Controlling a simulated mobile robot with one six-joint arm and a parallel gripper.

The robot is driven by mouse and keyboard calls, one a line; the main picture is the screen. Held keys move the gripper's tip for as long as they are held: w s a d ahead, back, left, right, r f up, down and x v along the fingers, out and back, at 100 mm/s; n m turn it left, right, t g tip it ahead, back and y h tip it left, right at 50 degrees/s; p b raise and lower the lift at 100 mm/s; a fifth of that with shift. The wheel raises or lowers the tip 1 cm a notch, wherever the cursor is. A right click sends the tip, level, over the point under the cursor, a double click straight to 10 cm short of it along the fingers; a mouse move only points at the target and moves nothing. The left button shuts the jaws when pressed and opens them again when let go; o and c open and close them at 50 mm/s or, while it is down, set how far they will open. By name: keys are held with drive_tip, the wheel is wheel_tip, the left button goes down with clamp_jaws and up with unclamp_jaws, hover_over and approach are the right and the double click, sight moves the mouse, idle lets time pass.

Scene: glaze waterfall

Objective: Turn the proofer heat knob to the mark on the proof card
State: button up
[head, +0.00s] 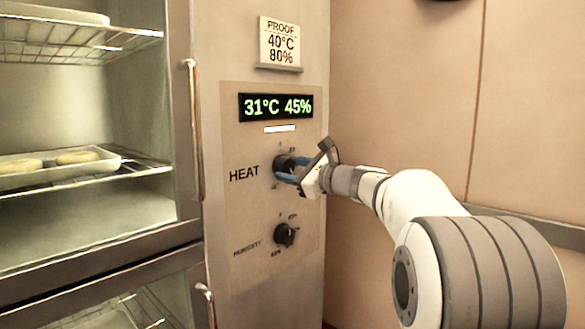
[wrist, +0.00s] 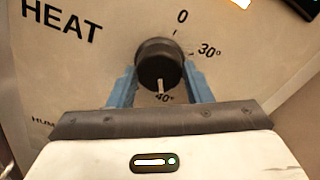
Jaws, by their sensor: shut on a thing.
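The black heat knob (head: 281,164) is on the proofer's panel beside the word HEAT. In the wrist view the heat knob (wrist: 160,58) has a white pointer line that points down at the 40° label (wrist: 165,98). The 0 and 30° labels are above and to the right of it. My gripper (head: 288,172) is shut on the knob; its blue fingers are on either side in the wrist view (wrist: 160,72). The proof card (head: 281,43) above reads PROOF, 40°C, 80%. The green display (head: 276,106) reads 31°C 45%.
The humidity knob (head: 286,235) is just below the heat knob. To the left is the proofer's glass door with a long vertical handle (head: 194,130), and racks behind it hold a tray (head: 105,160) with dough pieces. A plain tan wall (head: 405,80) is on the right.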

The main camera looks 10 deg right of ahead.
idle(0.3)
drive_tip(key=o, duration=1)
drive_tip(key=v, duration=0.7)
drive_tip(key=shift+s+d+b, duration=0.25)
drive_tip(key=shift+s+b, duration=0.05)
drive_tip(key=shift+b, duration=0.05)
drive_tip(key=shift+f, duration=0.1)
